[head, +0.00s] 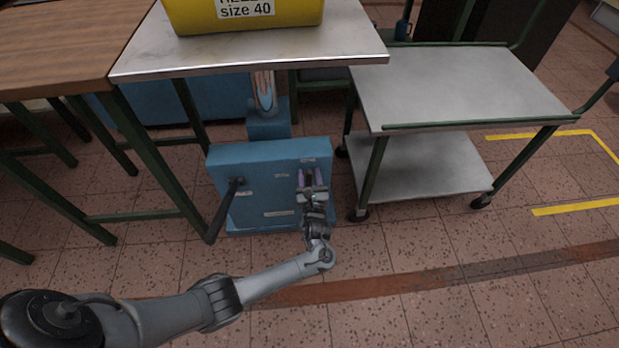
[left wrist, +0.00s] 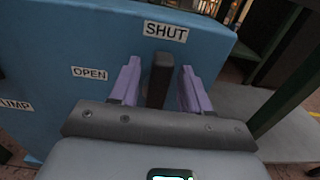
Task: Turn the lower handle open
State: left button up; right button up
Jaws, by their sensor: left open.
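The lower handle (left wrist: 159,82) is a short dark bar on the front of a blue box (head: 262,160). In the left wrist view it stands upright under the "SHUT" label (left wrist: 165,32); the "OPEN" label (left wrist: 89,73) is to its left. My left gripper (head: 311,176) is open at the right part of the box front. In the left wrist view its two purple fingers (left wrist: 159,86) stand on either side of the handle, with a visible gap on each side. In the head view the gripper hides the handle. My right gripper is not in view.
A long dark lever (head: 223,210) sticks out at the box's left. A metal-topped table (head: 345,40) with a yellow bin (head: 190,18) overhangs the box. A grey two-shelf trolley (head: 455,85) stands close on the right. The tiled floor in front is clear.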

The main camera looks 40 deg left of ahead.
pick_arm(q)
jog(key=shift+a, duration=0.1)
jog(key=shift+c, duration=0.3)
grip_shut()
